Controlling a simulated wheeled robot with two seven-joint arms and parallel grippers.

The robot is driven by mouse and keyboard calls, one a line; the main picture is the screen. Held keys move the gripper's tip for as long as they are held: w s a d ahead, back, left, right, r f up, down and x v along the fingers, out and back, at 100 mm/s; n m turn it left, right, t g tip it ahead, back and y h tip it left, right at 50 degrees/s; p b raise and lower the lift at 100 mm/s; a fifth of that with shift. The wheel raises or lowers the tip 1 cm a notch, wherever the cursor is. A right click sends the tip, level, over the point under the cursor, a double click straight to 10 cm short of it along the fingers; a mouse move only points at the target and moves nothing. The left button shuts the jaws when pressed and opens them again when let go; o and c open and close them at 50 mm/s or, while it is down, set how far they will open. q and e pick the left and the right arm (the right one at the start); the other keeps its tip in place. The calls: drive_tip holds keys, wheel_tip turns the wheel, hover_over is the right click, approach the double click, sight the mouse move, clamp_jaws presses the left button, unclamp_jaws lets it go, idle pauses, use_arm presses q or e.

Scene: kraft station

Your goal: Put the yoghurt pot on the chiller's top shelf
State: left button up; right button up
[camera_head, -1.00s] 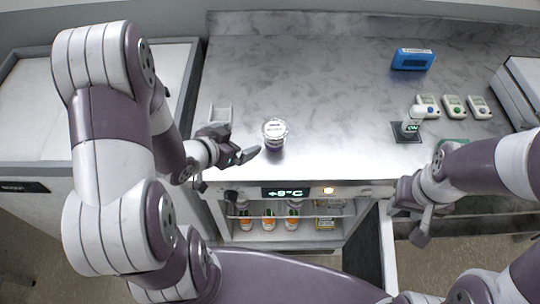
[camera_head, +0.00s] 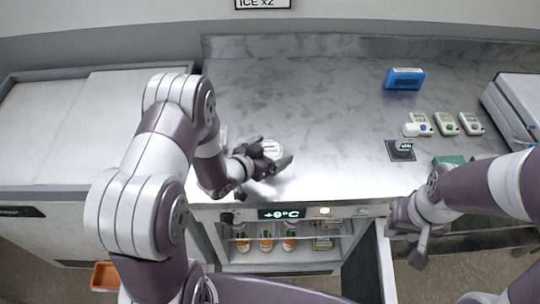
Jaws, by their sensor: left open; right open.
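The yoghurt pot (camera_head: 271,148), with a pale round lid, stands on the metal counter above the chiller. My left gripper (camera_head: 271,160) is open at the pot, with its fingers spread to either side; whether they touch it I cannot tell. The chiller (camera_head: 238,214) is under the counter, with a lit temperature display. Its door (camera_head: 375,265) stands open on the right. Inside are a shelf edge and several orange-labelled bottles (camera_head: 265,241); the top shelf is mostly hidden from above. My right gripper (camera_head: 418,250) is open and empty, right of the door.
A blue box (camera_head: 404,78) lies at the back of the counter. Several small handheld devices (camera_head: 445,124) and a black stand (camera_head: 401,150) are at the right. An orange bin (camera_head: 105,276) is at lower left. The counter's middle is clear.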

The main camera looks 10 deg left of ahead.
use_arm(q)
drive_tip(key=shift+s+r, duration=0.1)
drive_tip(key=shift+s, duration=0.05)
drive_tip(key=c, duration=0.4)
drive_tip(key=shift+r, duration=0.1)
drive_tip(key=c, duration=0.7)
